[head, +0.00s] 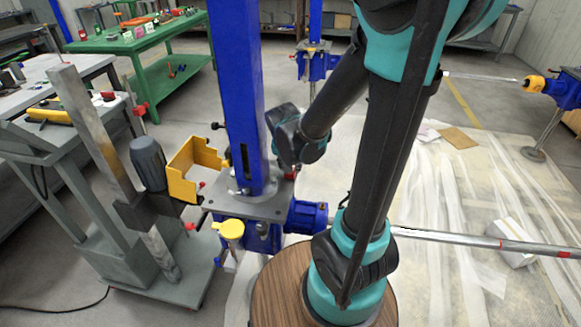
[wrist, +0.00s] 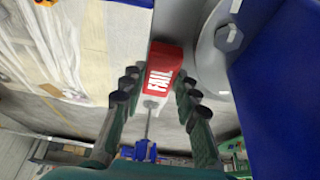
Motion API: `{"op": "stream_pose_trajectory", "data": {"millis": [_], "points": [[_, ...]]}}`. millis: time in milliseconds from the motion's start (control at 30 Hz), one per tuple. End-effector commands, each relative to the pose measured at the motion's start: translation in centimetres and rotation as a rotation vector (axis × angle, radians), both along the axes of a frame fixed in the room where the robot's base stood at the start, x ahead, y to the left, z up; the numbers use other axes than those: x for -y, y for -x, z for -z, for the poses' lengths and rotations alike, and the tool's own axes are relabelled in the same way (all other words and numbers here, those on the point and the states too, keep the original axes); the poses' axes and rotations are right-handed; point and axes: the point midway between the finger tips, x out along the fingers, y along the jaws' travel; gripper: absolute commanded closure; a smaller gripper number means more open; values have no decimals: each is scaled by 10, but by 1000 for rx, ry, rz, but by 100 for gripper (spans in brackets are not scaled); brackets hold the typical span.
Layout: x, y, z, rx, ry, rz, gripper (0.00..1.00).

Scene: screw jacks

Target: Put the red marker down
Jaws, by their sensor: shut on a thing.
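The red marker (wrist: 161,68) is a small red block with white lettering that reads "FAIL". In the wrist view it sits between the two fingertips of my gripper (wrist: 157,88), which is shut on it. In the head view my gripper (head: 287,160) is beside the right side of the blue jack column (head: 240,90), just above the grey base plate (head: 250,208). Only a small bit of red shows under it there. I cannot tell whether the marker touches the plate.
A yellow bracket (head: 190,172) and a yellow knob (head: 230,229) are left of the column. A long metal shaft (head: 460,238) runs right from the blue gearbox. A green table (head: 150,45) stands at the back left. Plastic sheeting covers the floor at right.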

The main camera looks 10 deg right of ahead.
Motion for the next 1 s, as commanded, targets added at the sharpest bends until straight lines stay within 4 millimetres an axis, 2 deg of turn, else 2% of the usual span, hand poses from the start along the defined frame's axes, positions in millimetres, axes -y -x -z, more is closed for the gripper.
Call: {"op": "stream_pose_trajectory", "data": {"millis": [467, 500, 533, 1000], "points": [[0, 0, 7, 0, 0, 0, 99], [0, 0, 6, 0, 0, 0, 65], [0, 0, 6, 0, 0, 0, 61], [-1, 2, 0, 0, 0, -1, 61]]}}
